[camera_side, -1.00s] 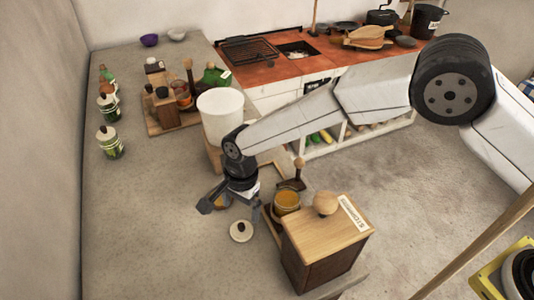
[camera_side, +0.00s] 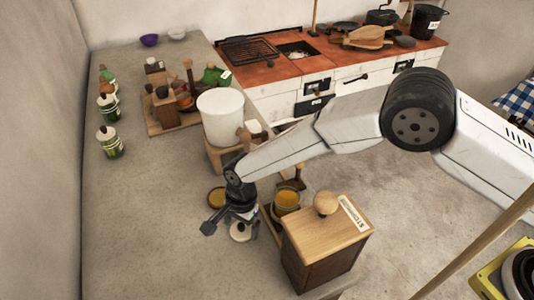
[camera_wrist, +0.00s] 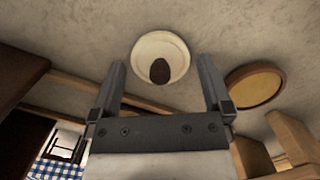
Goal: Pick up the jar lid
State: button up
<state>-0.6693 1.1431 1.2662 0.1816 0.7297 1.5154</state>
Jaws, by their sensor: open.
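The jar lid (camera_side: 240,237) is a round cream disc with a dark knob. It lies on the grey counter, and the gripper partly hides it in the side view. In the wrist view the lid (camera_wrist: 145,50) shows whole, upper centre, with its knob facing the camera. My gripper (camera_side: 232,224) is open and empty, pointing down close over the lid. In the wrist view the fingers of my gripper (camera_wrist: 161,70) stand apart at the left and right of the lid. I cannot tell how much height is left between the fingertips and the counter.
A round yellow-brown disc (camera_side: 216,196) lies behind the gripper; the wrist view shows it right of the fingers (camera_wrist: 255,88). A wooden box with a knob (camera_side: 324,238) and an amber jar (camera_side: 286,200) stand close at the right. The counter to the left (camera_side: 150,220) is clear.

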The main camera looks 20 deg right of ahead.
aim_at(242, 225)
jog(key=shift+f, duration=0.1)
dwell(0.4)
jog(key=c, duration=1.1)
jog(key=shift+r, duration=5)
jog(key=shift+d, duration=0.1)
jog(key=d+r, duration=0.2)
jog(key=d, duration=0.2)
jog(key=d+r, duration=0.3)
jog(key=d, duration=0.1)
jog(key=d+r, duration=0.2)
jog(key=d, duration=0.2)
jog(key=shift+r, duration=0.2)
